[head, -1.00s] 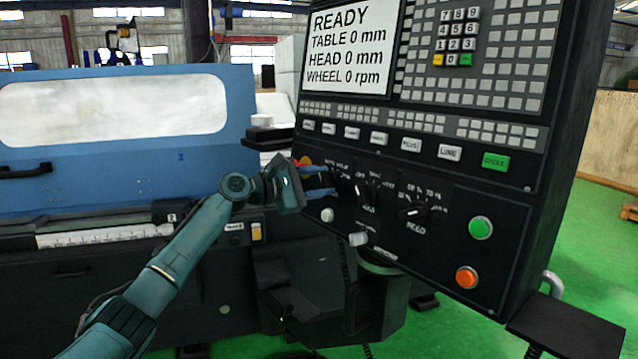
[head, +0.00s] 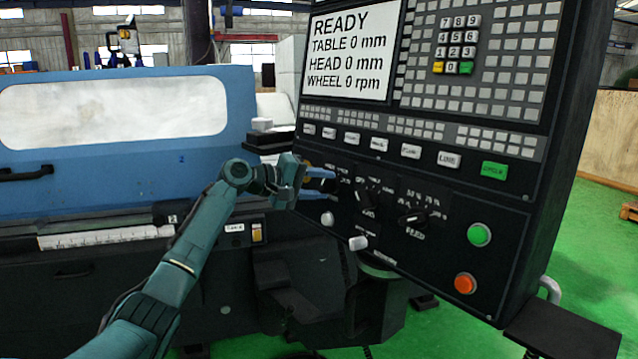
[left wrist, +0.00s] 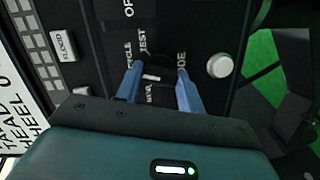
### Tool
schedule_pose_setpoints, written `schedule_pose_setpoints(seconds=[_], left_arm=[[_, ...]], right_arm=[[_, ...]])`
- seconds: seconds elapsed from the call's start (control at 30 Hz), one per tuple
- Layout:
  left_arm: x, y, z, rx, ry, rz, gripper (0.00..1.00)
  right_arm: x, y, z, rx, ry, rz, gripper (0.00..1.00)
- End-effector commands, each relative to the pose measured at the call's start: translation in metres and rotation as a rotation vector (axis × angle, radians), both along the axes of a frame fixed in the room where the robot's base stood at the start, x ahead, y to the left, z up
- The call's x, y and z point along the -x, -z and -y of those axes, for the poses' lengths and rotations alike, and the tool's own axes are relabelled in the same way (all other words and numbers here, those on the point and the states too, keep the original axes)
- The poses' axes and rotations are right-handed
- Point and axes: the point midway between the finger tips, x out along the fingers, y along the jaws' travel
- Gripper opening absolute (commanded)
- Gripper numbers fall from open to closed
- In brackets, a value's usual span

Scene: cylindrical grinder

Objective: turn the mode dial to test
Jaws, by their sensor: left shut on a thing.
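The mode dial (left wrist: 152,72) is a dark knob with a white mark, on the slanted black control panel. In the left wrist view, labels read TEST and MODE, with others partly hidden around it. My left gripper (left wrist: 157,85) has its two blue fingers on either side of the knob, shut on it. In the head view, my left gripper (head: 318,184) reaches the panel's lower left, and the gripper largely hides the dial. I cannot tell for sure which label the dial points at. My right gripper is not in view.
Two more black dials stand to the right, a middle one (head: 365,200) and a feed dial (head: 411,217). A green button (head: 479,235) and an orange button (head: 465,283) are further right. A white knob (head: 358,243) is below. The screen (head: 350,48) reads READY.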

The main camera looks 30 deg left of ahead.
Motion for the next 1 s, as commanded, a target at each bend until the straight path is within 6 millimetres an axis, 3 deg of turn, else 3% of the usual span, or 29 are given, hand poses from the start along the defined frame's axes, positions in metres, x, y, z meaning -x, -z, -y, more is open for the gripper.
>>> schedule_pose_setpoints(seconds=[0.6,1.0], left_arm=[[0.0002,-0.0013,0.0020,-0.520,0.101,0.170,0.15],[0.0003,-0.0008,0.0026,-0.701,0.136,0.229,0.15]], right_arm=[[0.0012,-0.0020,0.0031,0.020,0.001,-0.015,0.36],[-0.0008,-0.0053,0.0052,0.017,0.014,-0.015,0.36]])
